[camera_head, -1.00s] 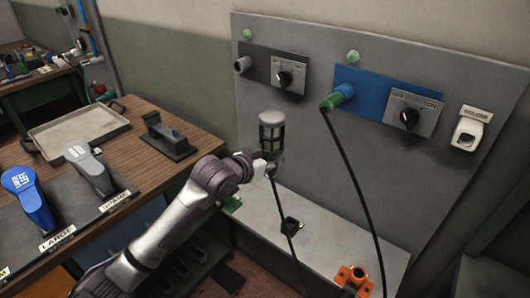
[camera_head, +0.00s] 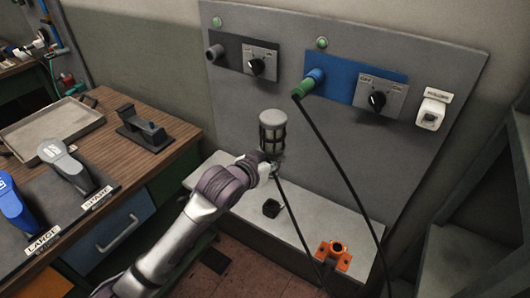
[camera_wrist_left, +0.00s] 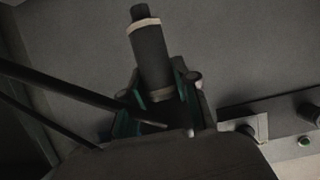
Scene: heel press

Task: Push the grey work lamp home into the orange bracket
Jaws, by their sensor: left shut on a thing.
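The grey work lamp (camera_head: 273,134), with a grey cap and a dark caged body, stands upright in my left gripper (camera_head: 268,164). The gripper is shut on its lower part, and a black cable hangs below. In the left wrist view, the gripper's teal-padded fingers (camera_wrist_left: 163,104) close around a dark cylinder with pale bands. The orange bracket (camera_head: 334,256) sits on the grey ledge, lower and to the right of the lamp, clearly apart from it. My right gripper is not in view.
A second black cable (camera_head: 342,165) runs from the green plug (camera_head: 302,90) down past the bracket. The grey panel (camera_head: 350,130) with knobs rises behind. A wooden bench (camera_head: 150,165) stands at the left.

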